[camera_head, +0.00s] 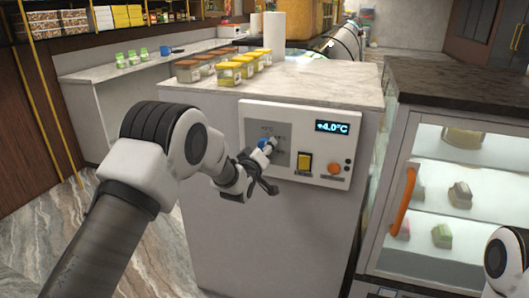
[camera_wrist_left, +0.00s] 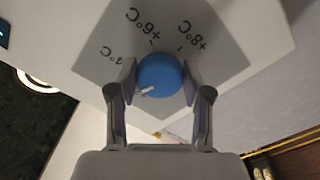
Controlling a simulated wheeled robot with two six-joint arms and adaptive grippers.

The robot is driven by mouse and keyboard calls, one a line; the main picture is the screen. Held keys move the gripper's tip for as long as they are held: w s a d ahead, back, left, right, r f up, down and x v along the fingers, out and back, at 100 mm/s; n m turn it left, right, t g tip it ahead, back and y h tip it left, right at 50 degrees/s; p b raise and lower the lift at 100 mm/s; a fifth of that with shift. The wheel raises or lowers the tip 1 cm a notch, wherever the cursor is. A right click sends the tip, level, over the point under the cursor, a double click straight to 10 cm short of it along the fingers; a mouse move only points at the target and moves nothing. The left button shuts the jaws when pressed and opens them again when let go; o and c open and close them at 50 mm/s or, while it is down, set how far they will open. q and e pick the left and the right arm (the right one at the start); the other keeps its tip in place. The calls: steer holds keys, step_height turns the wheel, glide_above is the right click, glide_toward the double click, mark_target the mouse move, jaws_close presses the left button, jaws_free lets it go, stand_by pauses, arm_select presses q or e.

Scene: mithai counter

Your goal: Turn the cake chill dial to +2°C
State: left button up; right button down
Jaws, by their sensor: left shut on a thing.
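The blue dial (camera_wrist_left: 160,72) sits on a grey plate (camera_wrist_left: 215,50) marked with temperatures. Upside down in the left wrist view, +6°C and +8°C are legible, with a partly legible mark farther left. The dial's white pointer is toward its lower left in that view. My left gripper (camera_wrist_left: 159,82) has a finger on each side of the dial and is shut on it. In the head view, the gripper (camera_head: 268,152) partly covers the dial (camera_head: 262,144). The display (camera_head: 332,127) on the white control panel (camera_head: 262,112) reads +4.0°C. My right gripper is out of view.
A yellow switch (camera_head: 304,162) and an orange button (camera_head: 334,168) are right of the dial. A glass-fronted cabinet (camera_head: 460,190) with an orange handle (camera_head: 404,202) stands at right.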

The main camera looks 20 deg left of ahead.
arm_select(q)
steer(key=shift+n+b, duration=0.4)
steer(key=shift+n, duration=1.5)
steer(key=o, duration=1.2)
steer(key=shift+c, duration=0.2)
steer(key=shift+s, duration=0.1)
steer(key=s, duration=1.1)
steer(key=shift+s+a, duration=0.25)
steer(key=shift+s, duration=0.15)
steer(key=shift+f, duration=0.1)
